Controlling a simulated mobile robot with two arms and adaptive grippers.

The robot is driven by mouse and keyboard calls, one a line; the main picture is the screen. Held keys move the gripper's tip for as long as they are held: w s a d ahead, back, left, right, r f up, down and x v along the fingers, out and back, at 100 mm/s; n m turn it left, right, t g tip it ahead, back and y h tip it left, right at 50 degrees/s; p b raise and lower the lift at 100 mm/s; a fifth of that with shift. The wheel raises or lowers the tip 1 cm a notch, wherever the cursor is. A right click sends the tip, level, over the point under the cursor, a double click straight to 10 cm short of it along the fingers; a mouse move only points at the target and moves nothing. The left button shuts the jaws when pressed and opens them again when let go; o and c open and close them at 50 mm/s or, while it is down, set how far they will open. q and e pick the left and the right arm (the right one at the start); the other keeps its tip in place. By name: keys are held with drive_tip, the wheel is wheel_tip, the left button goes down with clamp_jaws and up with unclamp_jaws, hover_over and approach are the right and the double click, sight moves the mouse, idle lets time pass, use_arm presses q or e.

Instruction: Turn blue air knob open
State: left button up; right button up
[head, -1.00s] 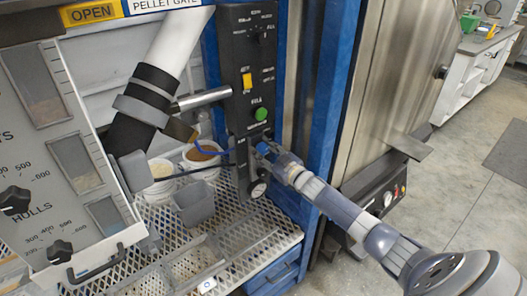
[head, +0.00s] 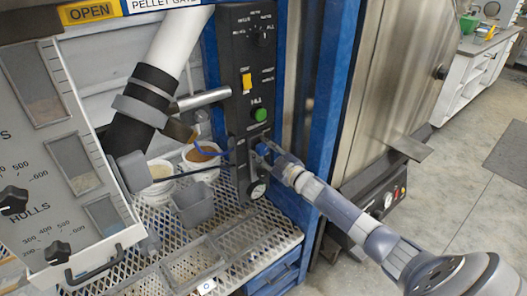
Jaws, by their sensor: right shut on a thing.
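The blue air knob (head: 262,149) sits on the lower part of the black control panel (head: 237,88), above a round gauge (head: 257,189). Only part of the knob shows, since my fingers cover the rest. My right gripper (head: 270,156) reaches in from the lower right and is shut on the knob. The knob's exact turn angle cannot be told. My left gripper is not in view.
The panel also carries a green button (head: 260,114) and a yellow switch (head: 246,80). Left of it are white buckets (head: 201,157), a grey bin (head: 194,205) and a mesh shelf (head: 225,212). A blue post (head: 333,90) stands close right of the panel.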

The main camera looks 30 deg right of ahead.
drive_tip(key=o, duration=1.1)
drive_tip(key=s, duration=0.8)
drive_tip(key=s+d, duration=0.1)
drive_tip(key=s, duration=0.3)
drive_tip(key=s+a+f+m+g+h, duration=0.1)
drive_tip(key=s+f+m+g, duration=0.3)
drive_tip(key=f, duration=0.8)
drive_tip(key=s+f+n+g+h, duration=0.1)
drive_tip(key=s+f, duration=0.6)
drive_tip(key=f, duration=0.4)
drive_tip(key=s+a+f+m+g+h, duration=0.1)
drive_tip(key=s+f+m+g, duration=0.3)
drive_tip(key=f, duration=0.8)
drive_tip(key=s+a+f+g, duration=0.2)
drive_tip(key=s+a+f, duration=0.4)
drive_tip(key=s, duration=0.5)
drive_tip(key=s+a+f+n+g+y, duration=0.1)
drive_tip(key=s+a+f+g, duration=0.2)
drive_tip(key=s+a+f, duration=0.3)
drive_tip(key=s+a+f+g+p, duration=0.1)
drive_tip(key=s+a+f+g, duration=0.2)
drive_tip(key=s, duration=1.3)
drive_tip(key=shift+s+a+f+n+y, duration=0.15)
drive_tip(key=shift+s+a+f+y, duration=0.05)
drive_tip(key=shift+a+f, duration=0.7)
drive_tip(key=shift+s+a+f+n+y, duration=0.15)
drive_tip(key=shift+s+a+f+y, duration=0.05)
drive_tip(key=shift+a+f, duration=0.65)
